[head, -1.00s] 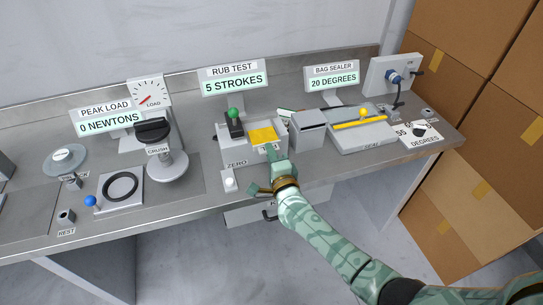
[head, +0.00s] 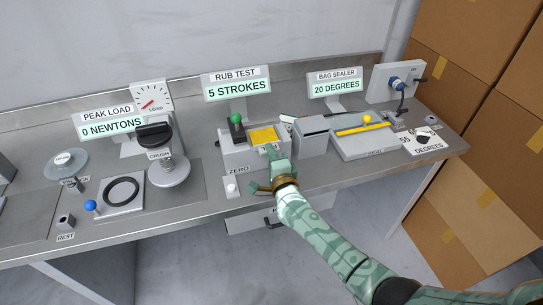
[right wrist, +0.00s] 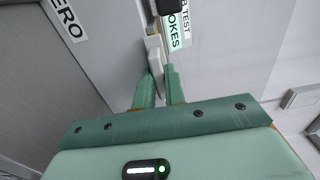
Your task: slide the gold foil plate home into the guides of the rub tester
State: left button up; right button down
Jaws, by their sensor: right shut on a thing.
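The gold foil plate (head: 265,136) lies flat at the top of the grey rub tester (head: 239,159), beside its green-knobbed lever (head: 236,121). My right gripper (head: 272,153) is at the near right side of the plate, shut on its front edge or tab. In the right wrist view, the two green fingers (right wrist: 158,88) close on a thin pale grey piece (right wrist: 154,52); the gold face does not show there. The gripper covers the plate's near edge, and I cannot tell how far the plate sits in the guides. My left gripper is not in view.
A grey box (head: 310,136) stands close to the right of the tester, with the bag sealer (head: 365,142) beyond. The zero button (head: 232,187) is at the tester's front left. The crush press (head: 168,165) stands further left. The bench's front strip is mostly clear.

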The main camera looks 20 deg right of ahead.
jog(key=shift+w, duration=0.1)
jog(key=c, duration=1.4)
grip_release()
jog(key=s+p, duration=0.1)
jog(key=s, duration=0.4)
jog(key=s+p, duration=0.1)
jog(key=s, duration=0.5)
jog(key=s+p, duration=0.1)
jog(key=s, duration=0.4)
jog(key=shift+s+d, duration=0.15)
jog(key=shift+d, duration=0.1)
